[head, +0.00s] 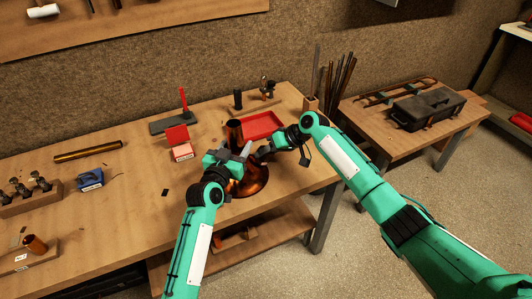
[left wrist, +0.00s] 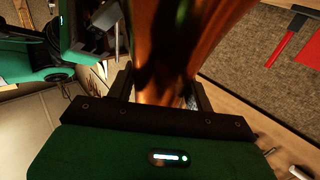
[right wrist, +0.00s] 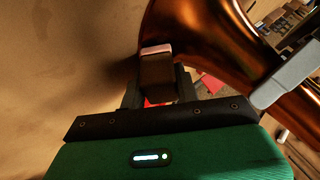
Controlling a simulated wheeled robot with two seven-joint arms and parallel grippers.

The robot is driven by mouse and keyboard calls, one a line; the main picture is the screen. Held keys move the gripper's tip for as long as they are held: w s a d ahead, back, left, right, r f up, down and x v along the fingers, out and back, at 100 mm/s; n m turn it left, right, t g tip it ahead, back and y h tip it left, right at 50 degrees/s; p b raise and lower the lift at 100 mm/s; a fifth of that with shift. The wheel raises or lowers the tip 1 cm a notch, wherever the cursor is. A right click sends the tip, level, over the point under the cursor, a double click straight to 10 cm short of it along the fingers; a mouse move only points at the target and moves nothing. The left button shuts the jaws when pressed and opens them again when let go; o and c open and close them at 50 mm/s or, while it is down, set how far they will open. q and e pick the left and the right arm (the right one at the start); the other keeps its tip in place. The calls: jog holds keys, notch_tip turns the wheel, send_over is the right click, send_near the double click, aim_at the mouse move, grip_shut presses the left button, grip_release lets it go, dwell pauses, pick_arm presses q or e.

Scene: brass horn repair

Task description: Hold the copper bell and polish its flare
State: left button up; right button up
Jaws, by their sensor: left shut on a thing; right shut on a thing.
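The copper bell (head: 250,184) stands flare down near the front right of the bench, its narrow tube (head: 234,133) rising behind my left gripper. My left gripper (head: 242,153) is shut on the bell's tube. In the left wrist view the shiny copper (left wrist: 165,60) runs between its fingers. My right gripper (head: 264,152) is at the bell's right side, shut on a small dark block with a pale pink edge (right wrist: 157,72). In the right wrist view the block is close against the bell's flare (right wrist: 205,35); I cannot tell whether they touch. My arms hide part of the bell.
A red tray (head: 262,124) lies behind the bell. A dark toolbox (head: 428,108) sits on the right table.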

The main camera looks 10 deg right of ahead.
aim_at(264, 163)
jog(key=shift+s, duration=0.15)
jog(key=shift+s+f, duration=0.1)
jog(key=shift+s, duration=0.15)
jog(key=shift+s+d, duration=0.1)
jog(key=shift+s, duration=0.05)
jog(key=shift+s+d, duration=0.1)
jog(key=shift+s, duration=0.15)
jog(key=shift+s, duration=0.1)
dwell(0.3)
jog(key=shift+s+d, duration=0.1)
jog(key=shift+s, duration=0.15)
jog(key=shift+s, duration=0.2)
jog(key=shift+s+d, duration=0.1)
jog(key=shift+s, duration=0.1)
jog(key=shift+w, duration=0.15)
dwell(0.4)
